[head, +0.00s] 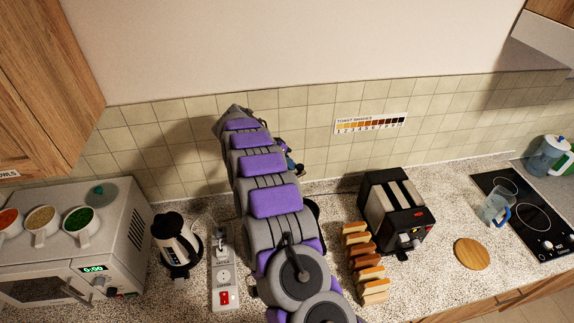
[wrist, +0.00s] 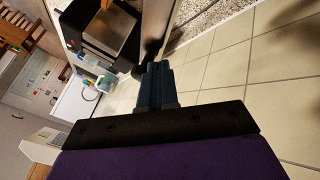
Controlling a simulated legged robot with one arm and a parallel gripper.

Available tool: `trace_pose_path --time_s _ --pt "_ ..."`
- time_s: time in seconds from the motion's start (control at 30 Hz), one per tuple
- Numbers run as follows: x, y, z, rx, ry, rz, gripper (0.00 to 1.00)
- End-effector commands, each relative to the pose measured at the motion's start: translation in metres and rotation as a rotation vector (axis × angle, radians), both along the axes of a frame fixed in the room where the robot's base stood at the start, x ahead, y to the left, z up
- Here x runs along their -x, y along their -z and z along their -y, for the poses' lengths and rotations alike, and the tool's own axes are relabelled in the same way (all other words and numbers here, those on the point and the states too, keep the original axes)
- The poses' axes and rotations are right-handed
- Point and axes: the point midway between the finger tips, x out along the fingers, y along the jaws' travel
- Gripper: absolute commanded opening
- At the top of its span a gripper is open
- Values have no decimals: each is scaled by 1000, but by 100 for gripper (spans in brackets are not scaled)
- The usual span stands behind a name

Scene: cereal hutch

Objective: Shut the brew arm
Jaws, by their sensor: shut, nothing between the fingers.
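I cannot clearly make out the brew arm in either view. In the head view my purple and grey arm covers the middle of the counter, and a dark rounded shape (head: 313,208) shows only partly behind it. My gripper (wrist: 156,85) has its blue fingers shut together with nothing between them. Just beyond the fingertips in the wrist view is a small dark rounded part (wrist: 139,72); I cannot tell whether they touch or what it belongs to. A black and metal appliance (wrist: 112,32) stands at the upper left of that view.
Left of my arm stand a power strip (head: 224,270), a black and white kettle (head: 178,245) and a microwave (head: 75,245). To the right are a toast rack (head: 366,265), a toaster (head: 394,212), a glass jug (head: 496,206) and a round wooden board (head: 472,253).

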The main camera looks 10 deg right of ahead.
Motion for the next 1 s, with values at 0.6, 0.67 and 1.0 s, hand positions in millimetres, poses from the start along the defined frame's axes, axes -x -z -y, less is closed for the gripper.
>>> trace_pose_path --time_s 0.6,0.67,1.0 --pt "8 4 6 0 69 -1 0" --pt "10 5 7 0 69 -1 0" --pt "27 7 16 0 69 4 0"
